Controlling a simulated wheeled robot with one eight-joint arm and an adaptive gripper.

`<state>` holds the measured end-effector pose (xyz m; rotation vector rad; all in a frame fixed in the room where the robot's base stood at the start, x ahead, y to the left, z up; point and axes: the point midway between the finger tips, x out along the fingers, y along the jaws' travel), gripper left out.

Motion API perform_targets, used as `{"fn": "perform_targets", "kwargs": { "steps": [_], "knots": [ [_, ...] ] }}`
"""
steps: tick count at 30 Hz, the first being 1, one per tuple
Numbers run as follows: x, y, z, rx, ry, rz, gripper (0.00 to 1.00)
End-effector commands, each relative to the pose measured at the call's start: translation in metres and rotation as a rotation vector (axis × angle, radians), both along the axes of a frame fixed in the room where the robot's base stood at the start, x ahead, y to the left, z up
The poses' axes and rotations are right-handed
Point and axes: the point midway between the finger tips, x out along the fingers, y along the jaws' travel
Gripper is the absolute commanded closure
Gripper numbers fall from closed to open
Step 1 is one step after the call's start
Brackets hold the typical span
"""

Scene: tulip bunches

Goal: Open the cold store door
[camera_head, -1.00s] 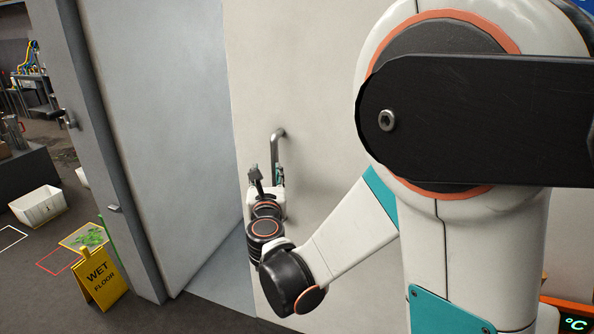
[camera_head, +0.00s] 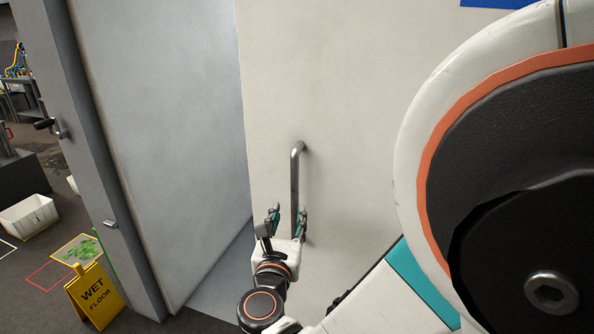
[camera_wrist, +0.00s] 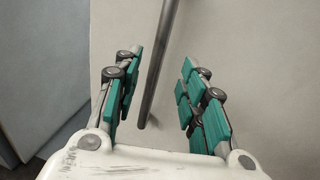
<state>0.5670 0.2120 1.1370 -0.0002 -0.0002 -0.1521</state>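The cold store door appears to be the pale panel (camera_head: 350,110), with a vertical metal bar handle (camera_head: 295,175). The panel's left edge borders a large grey surface; I cannot tell whether there is a gap there. My gripper (camera_head: 288,214) is open at the lower part of the handle. In the wrist view, the bar (camera_wrist: 160,60) runs between the two green-padded fingers of my gripper (camera_wrist: 163,62), nearer the left finger. Clear space shows beside the bar, and neither finger is seen pressing on it. Its lower end shows between the fingers.
A grey panel (camera_head: 160,110) with a small latch stands to the left. A yellow wet floor sign (camera_head: 94,294) stands at its foot. A white crate (camera_head: 28,216) and a green-patterned floor patch (camera_head: 78,248) lie further left. My own arm covers the right side.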

Motion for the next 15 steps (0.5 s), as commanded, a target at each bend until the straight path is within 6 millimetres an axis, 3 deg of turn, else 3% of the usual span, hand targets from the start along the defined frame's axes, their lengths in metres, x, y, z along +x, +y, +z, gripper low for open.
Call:
{"fn": "perform_targets", "kwargs": {
  "steps": [9,15],
  "knots": [
    [0.063,-0.011,-0.002,0.000,0.000,-0.003,0.62],
    [0.093,-0.015,-0.001,0.000,0.000,-0.002,0.62]
  ]
}}
